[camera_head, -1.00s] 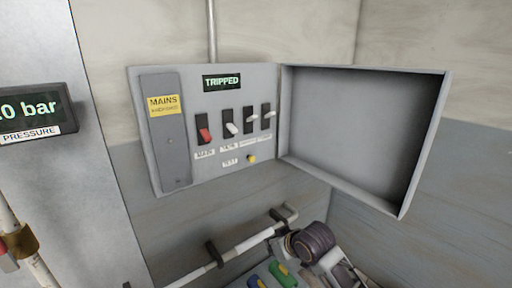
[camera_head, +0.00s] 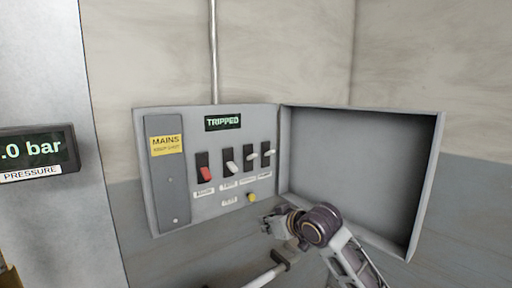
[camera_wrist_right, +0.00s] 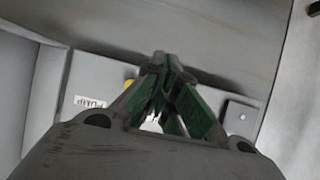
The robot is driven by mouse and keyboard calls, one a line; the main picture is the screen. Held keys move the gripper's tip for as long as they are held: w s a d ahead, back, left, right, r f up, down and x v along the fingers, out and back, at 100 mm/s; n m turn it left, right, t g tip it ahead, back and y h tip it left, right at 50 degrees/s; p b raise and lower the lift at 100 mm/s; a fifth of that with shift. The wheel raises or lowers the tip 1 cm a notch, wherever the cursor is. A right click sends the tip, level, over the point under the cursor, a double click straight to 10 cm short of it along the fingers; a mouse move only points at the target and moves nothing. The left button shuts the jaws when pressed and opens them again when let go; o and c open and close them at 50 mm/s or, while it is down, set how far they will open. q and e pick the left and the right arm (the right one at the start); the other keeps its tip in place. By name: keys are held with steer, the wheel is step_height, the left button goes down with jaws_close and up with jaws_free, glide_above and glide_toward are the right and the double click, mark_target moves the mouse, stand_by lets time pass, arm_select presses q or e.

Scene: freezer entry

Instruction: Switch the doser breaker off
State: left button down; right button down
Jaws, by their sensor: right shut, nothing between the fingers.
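The grey breaker panel (camera_head: 230,205) is on the wall with its door swung open to the right. It carries a row of switches: a red-handled one (camera_head: 206,174) at the left, then white-handled ones (camera_head: 232,167), (camera_head: 252,155) and (camera_head: 269,153). The small labels under them are too blurred to tell which is the doser breaker. My right gripper (camera_head: 268,222) is just below and right of the yellow button (camera_head: 252,197), apart from the switches. In the right wrist view its green-padded fingers (camera_wrist_right: 161,58) are shut and empty. My left gripper is not in view.
A display (camera_head: 223,122) reads TRIPPED. A yellow MAINS label (camera_head: 166,145) is on the grey cover at the left. A pressure display (camera_head: 35,153) is at far left.

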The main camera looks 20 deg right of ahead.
step_height(320, 180, up, 12)
steer(key=w+d+t, duration=0.2)
steer(key=w, duration=0.1)
steer(key=t+y, duration=0.1)
steer(key=y, duration=0.1)
glide_toward(252, 157)
step_height(252, 157, up, 4)
steer(key=d, duration=0.1)
steer(key=shift+f, duration=0.1)
steer(key=shift+w, duration=0.1)
steer(key=shift+p+x, duration=1.2)
steer(key=shift+x, duration=3.65)
steer(key=shift+d+t, duration=0.15)
steer(key=shift+t, duration=0.15)
